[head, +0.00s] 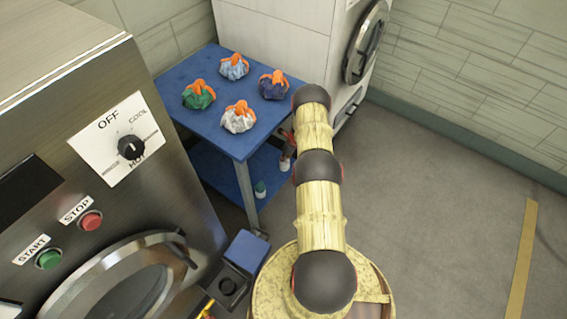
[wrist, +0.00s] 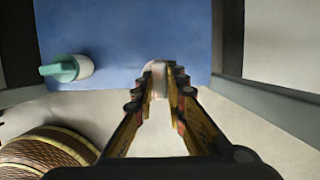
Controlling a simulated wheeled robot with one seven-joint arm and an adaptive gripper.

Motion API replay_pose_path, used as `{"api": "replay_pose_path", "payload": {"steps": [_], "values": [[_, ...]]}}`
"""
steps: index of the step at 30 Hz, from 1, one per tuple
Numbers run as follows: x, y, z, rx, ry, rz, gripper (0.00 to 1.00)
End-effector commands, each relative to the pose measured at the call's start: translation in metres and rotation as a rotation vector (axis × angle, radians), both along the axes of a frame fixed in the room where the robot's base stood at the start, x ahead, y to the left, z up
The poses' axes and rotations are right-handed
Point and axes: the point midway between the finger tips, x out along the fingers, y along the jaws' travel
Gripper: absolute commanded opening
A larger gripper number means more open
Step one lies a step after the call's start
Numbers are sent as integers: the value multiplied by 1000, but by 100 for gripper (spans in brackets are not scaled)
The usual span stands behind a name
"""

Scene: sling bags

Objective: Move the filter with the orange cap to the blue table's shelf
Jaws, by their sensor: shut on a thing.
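The blue table (head: 190,103) stands at the upper middle of the head view, with a lower blue shelf (head: 222,178), which also fills the top of the wrist view (wrist: 120,38). My gripper (wrist: 163,80) is shut on a pale filter (wrist: 158,66), held between its fingertips at the shelf's front edge. The filter shows as a small white piece in the head view (head: 285,165), beside the table's right side. Its cap is mostly hidden by the fingers, so I cannot make out an orange colour. I cannot tell whether it touches the shelf.
Several tied bags, including a green one (head: 198,96), sit on the tabletop. A steel machine (head: 180,190) stands at left, a white machine (head: 275,45) behind. The floor at right is clear.

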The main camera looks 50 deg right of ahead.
Motion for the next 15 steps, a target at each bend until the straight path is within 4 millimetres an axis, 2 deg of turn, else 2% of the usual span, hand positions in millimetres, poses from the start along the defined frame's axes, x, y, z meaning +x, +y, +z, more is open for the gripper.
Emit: {"api": "replay_pose_path", "payload": {"steps": [1, 10, 15], "values": [[5, -3, -8, -1, -1, 2, 0], [17, -8, -22, -1, -1, 1, 0], [16, -8, -48, 0, 0, 0, 0]]}}
